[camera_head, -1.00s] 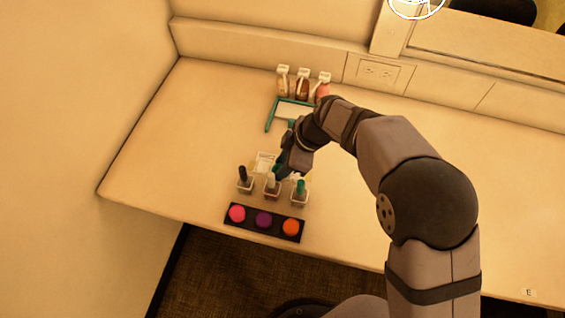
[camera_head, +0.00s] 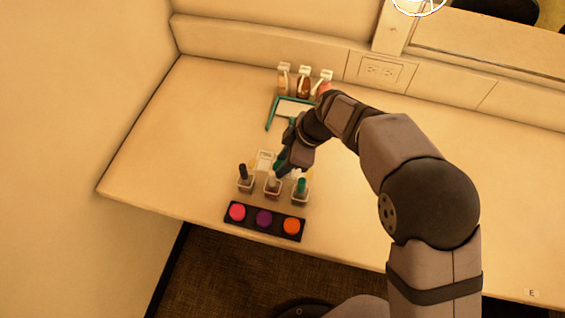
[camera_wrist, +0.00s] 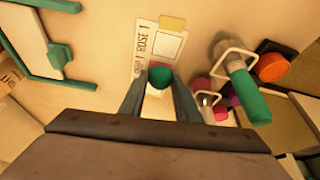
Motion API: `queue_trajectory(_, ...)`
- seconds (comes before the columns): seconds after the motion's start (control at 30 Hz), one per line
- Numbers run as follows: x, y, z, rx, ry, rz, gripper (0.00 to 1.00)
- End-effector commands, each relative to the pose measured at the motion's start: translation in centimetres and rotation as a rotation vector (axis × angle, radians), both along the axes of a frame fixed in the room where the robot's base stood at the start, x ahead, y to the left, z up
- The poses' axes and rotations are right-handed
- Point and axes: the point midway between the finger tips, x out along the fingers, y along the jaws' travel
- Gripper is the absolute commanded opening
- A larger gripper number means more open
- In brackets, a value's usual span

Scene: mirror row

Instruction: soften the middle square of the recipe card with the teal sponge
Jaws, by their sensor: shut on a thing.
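My gripper (camera_wrist: 160,88) is shut on the teal sponge (camera_wrist: 160,74), whose rounded teal end shows between the two fingers in the wrist view. In the head view the sponge (camera_head: 279,164) is a small teal patch at the fingertips. The white recipe card (camera_wrist: 148,45) lies on the table beyond the fingers, with printed text, a yellow square and a pale outlined square below it. The sponge and fingers hide the card's near end. In the head view the card (camera_head: 264,158) is partly hidden by my gripper. I cannot tell whether the sponge touches it.
Three small holders stand close in front: one with a dark handle (camera_head: 243,172), a middle one (camera_head: 272,187), one with a teal handle (camera_head: 301,186). A black tray (camera_head: 249,226) holds pink, purple and orange pads. Behind are a teal-edged frame (camera_head: 268,116) and bottles (camera_head: 303,85).

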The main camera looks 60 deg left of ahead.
Motion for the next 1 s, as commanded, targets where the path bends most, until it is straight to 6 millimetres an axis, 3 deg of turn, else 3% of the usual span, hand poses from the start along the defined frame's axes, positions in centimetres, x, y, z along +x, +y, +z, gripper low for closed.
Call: queue_trajectory(1.0, 1.5, 1.4, -0.1, 0.000, -0.001, -0.001, 0.12)
